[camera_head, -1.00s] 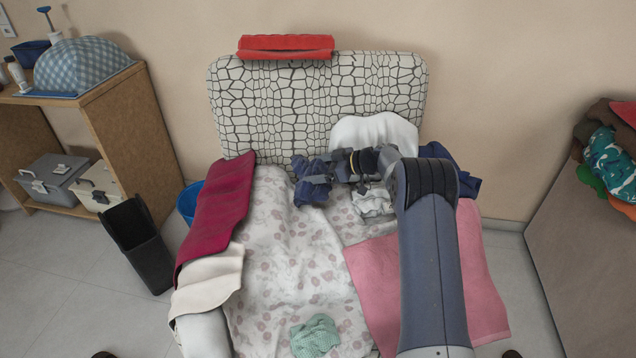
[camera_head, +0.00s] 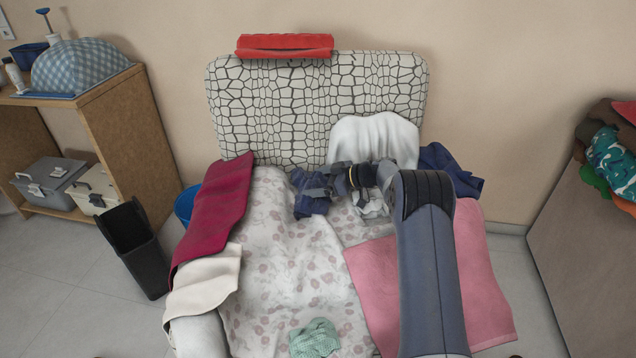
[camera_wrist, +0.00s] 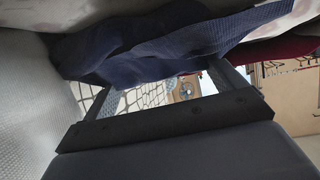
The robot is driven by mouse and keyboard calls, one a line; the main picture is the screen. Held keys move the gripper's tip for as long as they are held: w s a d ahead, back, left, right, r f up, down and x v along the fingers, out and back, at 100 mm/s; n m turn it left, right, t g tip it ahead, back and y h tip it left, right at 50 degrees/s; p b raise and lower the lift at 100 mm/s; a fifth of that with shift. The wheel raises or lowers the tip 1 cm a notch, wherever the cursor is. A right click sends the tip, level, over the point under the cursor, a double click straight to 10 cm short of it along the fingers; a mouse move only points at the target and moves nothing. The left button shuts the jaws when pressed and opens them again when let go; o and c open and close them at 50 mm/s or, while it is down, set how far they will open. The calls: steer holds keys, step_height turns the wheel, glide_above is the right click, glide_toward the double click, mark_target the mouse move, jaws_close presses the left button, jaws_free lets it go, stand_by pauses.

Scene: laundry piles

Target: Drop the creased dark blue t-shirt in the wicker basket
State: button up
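The creased dark blue t-shirt (camera_head: 311,204) hangs bunched at the tips of my gripper (camera_head: 318,185), above the middle of the floral-covered armchair seat. It moves with my gripper, which looks shut on it. In the wrist view the dark blue cloth (camera_wrist: 150,47) lies across the ends of both fingers and hides the fingertips. No wicker basket is in view.
The armchair holds a crimson cloth (camera_head: 213,210), a pink towel (camera_head: 485,280), a mint cloth (camera_head: 315,340), a white cloth (camera_head: 372,140) and another dark blue cloth (camera_head: 452,172). A black bin (camera_head: 135,250) and wooden shelf (camera_head: 140,130) stand left. A clothes-topped box (camera_head: 590,240) stands right.

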steer(key=shift+o, duration=0.9)
steer(key=p, duration=0.3)
steer(key=shift+r, duration=0.3)
